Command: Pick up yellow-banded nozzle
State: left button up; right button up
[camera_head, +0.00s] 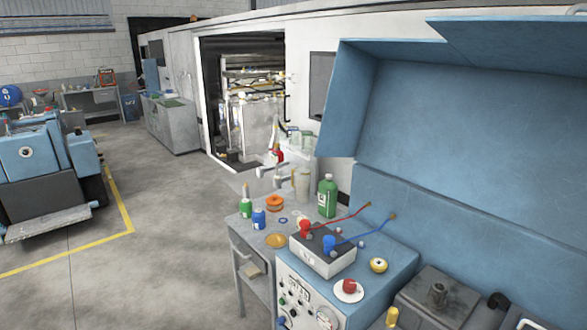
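No nozzle with a yellow band can be made out for certain. A small yellow piece (392,316) shows at the front edge of the blue machine, too small to identify. A grey part with a yellow patch (526,323) is cut off by the bottom edge at the lower right; I cannot tell what it is. A round yellow-and-white item (378,265) lies on the machine top. Neither of my grippers shows in the head view.
A blue machine (395,254) with a raised lid (450,120) fills the right. It bears a battery-like box (322,262) with red and blue cables. A grey bench (250,240) beside it holds bottles, including a green one (327,196).

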aim_at(280, 158)
jog(key=i+j+u, duration=0.7)
jog(key=i+u, duration=0.3)
jog(key=i, duration=0.2)
jog(key=i+j+u, duration=0.1)
jog(key=i+u, duration=0.25)
jog(key=i, duration=1.25)
jog(key=i+z, duration=0.2)
jog(key=i, duration=0.55)
jog(key=i+j+z, duration=0.2)
jog(key=i, duration=0.6)
jog(key=i+l+z, duration=0.1)
jog(key=i+z, duration=0.6)
jog(key=z, duration=0.2)
jog(key=i+j+z, duration=0.1)
jog(key=i+z, duration=0.35)
jog(key=i+l+z, duration=0.1)
jog(key=z, duration=0.3)
jog(key=i+z, duration=0.35)
jog(key=z, duration=0.4)
jog(key=i+j+z, duration=0.1)
jog(key=i+z, duration=0.5)
jog(key=i+j+z, duration=0.1)
jog(key=z, duration=0.15)
